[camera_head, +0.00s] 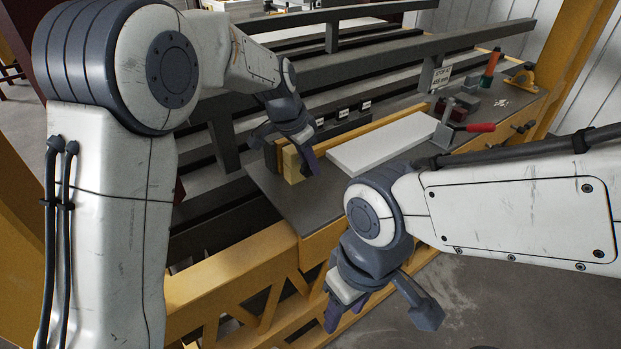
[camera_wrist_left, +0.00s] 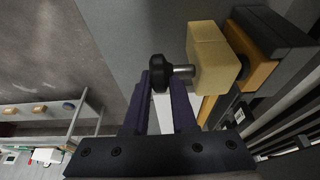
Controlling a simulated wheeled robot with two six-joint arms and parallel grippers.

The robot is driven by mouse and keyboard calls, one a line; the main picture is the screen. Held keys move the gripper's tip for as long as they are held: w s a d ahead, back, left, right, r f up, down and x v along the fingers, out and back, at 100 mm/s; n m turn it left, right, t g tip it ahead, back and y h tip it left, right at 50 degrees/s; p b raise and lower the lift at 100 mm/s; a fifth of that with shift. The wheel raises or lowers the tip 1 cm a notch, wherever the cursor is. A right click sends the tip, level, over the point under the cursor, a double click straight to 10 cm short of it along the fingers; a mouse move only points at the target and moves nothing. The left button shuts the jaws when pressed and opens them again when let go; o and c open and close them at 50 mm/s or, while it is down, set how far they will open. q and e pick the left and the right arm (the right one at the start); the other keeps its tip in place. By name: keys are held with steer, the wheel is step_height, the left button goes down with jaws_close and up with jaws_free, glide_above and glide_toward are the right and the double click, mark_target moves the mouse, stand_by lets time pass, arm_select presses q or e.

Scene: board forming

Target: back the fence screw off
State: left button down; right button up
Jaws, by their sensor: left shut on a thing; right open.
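The fence screw shows in the left wrist view as a black knob (camera_wrist_left: 158,70) on a short metal shaft (camera_wrist_left: 183,71) that runs into a pale wooden block (camera_wrist_left: 210,58). My left gripper (camera_wrist_left: 160,92) has its two purple fingers on either side of the knob and is shut on it. In the head view my left gripper (camera_head: 300,152) is at the near end of the yellow wooden fence (camera_head: 292,165), where its fingers hide the knob. My right gripper (camera_head: 382,314) is open and empty, low in front of the bench.
A white board (camera_head: 385,142) lies on the grey bench top (camera_head: 290,203) beside the fence. A red-handled tool (camera_head: 478,127), an orange-topped bottle (camera_head: 490,68) and a yellow guide (camera_head: 522,81) are at the right. Long grey rails (camera_head: 380,58) run behind.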

arm_select(q)
steer(key=shift+a+f+t+h+b, duration=0.2)
steer(key=shift+t+h+b, duration=0.7)
steer(key=shift+b, duration=3.05)
steer(key=shift+s+r+h+b, duration=0.1)
steer(key=shift+r+h+b, duration=0.25)
steer(key=shift+b, duration=0.3)
steer(key=c, duration=0.7)
jaws_free()
steer(key=shift+f, duration=0.1)
steer(key=v, duration=1)
steer(key=shift+s+a+r+b, duration=0.1)
steer(key=shift+a+r+b, duration=0.1)
steer(key=shift+b, duration=0.15)
